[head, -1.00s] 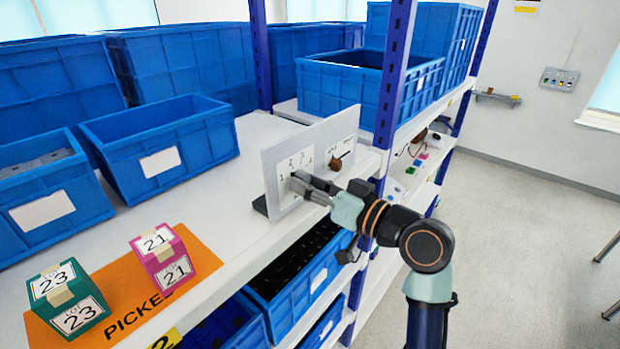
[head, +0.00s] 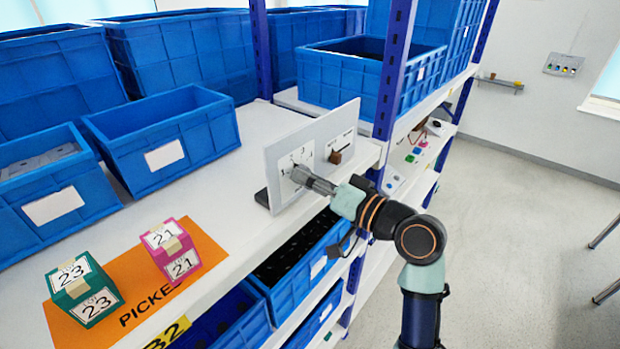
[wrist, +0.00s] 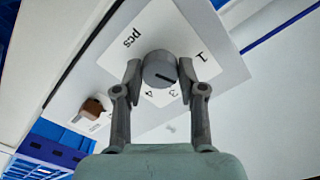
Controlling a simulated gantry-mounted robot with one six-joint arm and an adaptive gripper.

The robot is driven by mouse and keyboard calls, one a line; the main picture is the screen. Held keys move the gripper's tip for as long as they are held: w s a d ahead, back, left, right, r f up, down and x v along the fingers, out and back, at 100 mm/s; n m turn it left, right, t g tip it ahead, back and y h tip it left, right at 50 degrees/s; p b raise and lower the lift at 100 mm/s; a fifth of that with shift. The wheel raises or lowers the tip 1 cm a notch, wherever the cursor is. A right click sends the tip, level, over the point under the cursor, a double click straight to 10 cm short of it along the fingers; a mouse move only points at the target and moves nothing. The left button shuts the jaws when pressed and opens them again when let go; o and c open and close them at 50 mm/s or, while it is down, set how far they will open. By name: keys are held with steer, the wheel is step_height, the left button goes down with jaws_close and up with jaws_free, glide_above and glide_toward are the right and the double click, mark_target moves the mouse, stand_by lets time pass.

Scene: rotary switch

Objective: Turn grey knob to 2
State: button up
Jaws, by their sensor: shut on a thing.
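The grey knob (wrist: 158,68) sits on a white dial card on the upright grey panel (head: 350,117). My gripper (wrist: 160,70) is shut on the knob, one finger on each side. The knob's dark pointer line slants toward the right finger in the wrist view. The numbers 1, 3 and 4 show around the knob. The 2 is not clear in the wrist view, so I cannot tell whether the pointer meets it.
A brown knob (head: 336,157) is on the panel's other card. Blue bins (head: 165,140) stand on the white shelf behind the panel. A pink box (head: 172,250) and a green box (head: 84,290) sit on an orange mat at the left. A blue upright (head: 394,75) stands behind the panel.

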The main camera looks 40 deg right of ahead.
steer(key=o, duration=1.1)
steer(key=shift+o, duration=0.2)
steer(key=s+d, duration=0.1)
steer(key=s, duration=1.1)
steer(key=shift+d, duration=0.1)
